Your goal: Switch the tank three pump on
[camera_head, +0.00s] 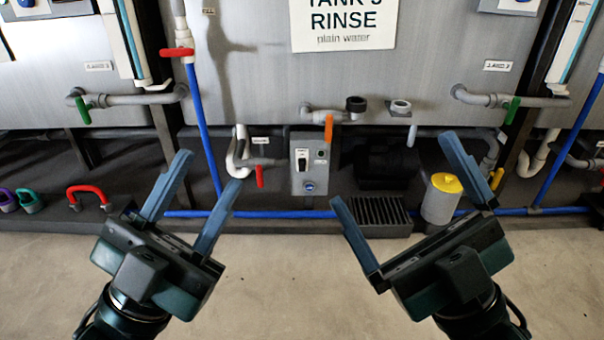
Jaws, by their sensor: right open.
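The tank three front (255,70) is a grey metal wall with a white sign (344,24) reading "RINSE" and "plain water". Below it a small grey control box (310,165) carries a few switches or buttons and a blue round knob at its bottom; their positions are too small to tell. A dark pump-like body (386,163) sits to its right. My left gripper (206,172) is open and empty, in front of and left of the box. My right gripper (390,170) is open and empty, in front of and right of the box. Neither touches it.
An orange-handled valve (328,128) hangs just above the box and a red lever (259,176) is left of it. A black grate (378,212) and a yellow-lidded canister (441,200) stand right. Blue pipe (270,214) runs along the floor. The front floor is clear.

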